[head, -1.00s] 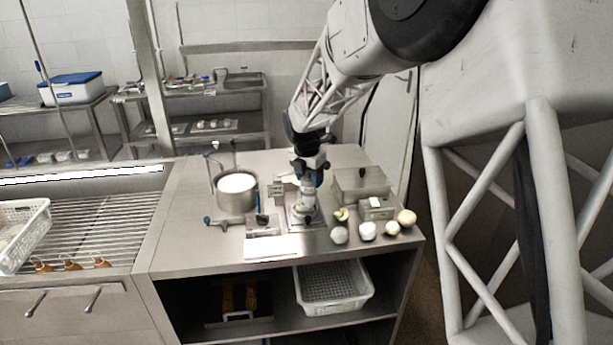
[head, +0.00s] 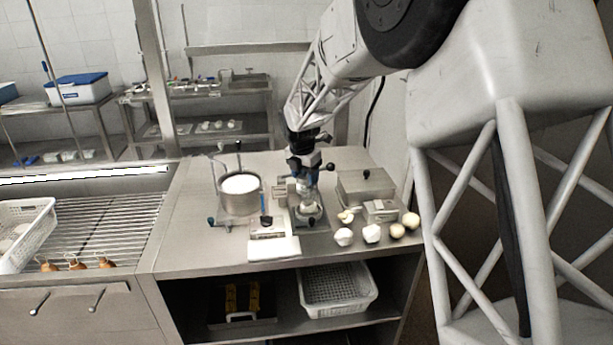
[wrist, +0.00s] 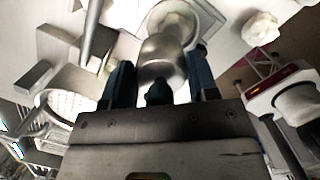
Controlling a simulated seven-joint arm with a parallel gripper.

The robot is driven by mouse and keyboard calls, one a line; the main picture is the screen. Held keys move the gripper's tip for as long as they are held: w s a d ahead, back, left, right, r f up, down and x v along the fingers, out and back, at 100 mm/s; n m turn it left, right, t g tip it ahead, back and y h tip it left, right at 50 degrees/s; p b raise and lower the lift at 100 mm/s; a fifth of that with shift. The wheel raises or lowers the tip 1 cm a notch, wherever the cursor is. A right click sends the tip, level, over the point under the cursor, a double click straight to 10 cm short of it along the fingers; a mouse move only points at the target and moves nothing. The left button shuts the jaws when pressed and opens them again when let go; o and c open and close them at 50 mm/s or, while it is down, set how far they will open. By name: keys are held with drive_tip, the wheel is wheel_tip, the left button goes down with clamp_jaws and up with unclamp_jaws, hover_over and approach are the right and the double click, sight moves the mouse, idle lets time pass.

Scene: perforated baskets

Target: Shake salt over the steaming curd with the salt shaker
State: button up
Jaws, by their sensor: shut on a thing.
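My gripper (head: 308,183) points down over the middle of the steel table. In the wrist view, the blue fingers of my gripper (wrist: 160,76) are shut on the sides of a rounded metal shaker (wrist: 163,55), which looks like the salt shaker. The shaker shows small and pale under my gripper in the head view (head: 307,197). Just beyond it in the wrist view is a round pale dish (wrist: 212,22), partly hidden by the shaker; I cannot tell what is in it. A steel pot (head: 239,204) with a white filling stands left of my gripper. I see no clear steam or falling salt.
Several pale round lumps (head: 343,237) lie at the table's front right, before a lidded steel box (head: 364,188). A white board (head: 273,250) lies at the front edge. A white perforated basket (head: 338,293) is on the shelf below. The table's left part is clear.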

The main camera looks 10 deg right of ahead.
drive_tip(key=shift+s+d, duration=1.15)
drive_tip(key=shift+s, duration=0.05)
drive_tip(key=shift+w+a, duration=1.15)
drive_tip(key=shift+w, duration=0.05)
drive_tip(key=shift+s+d, duration=1.15)
drive_tip(key=shift+s, duration=0.05)
drive_tip(key=shift+w+a, duration=0.1)
drive_tip(key=shift+w+a, duration=1.05)
drive_tip(key=shift+w, duration=0.05)
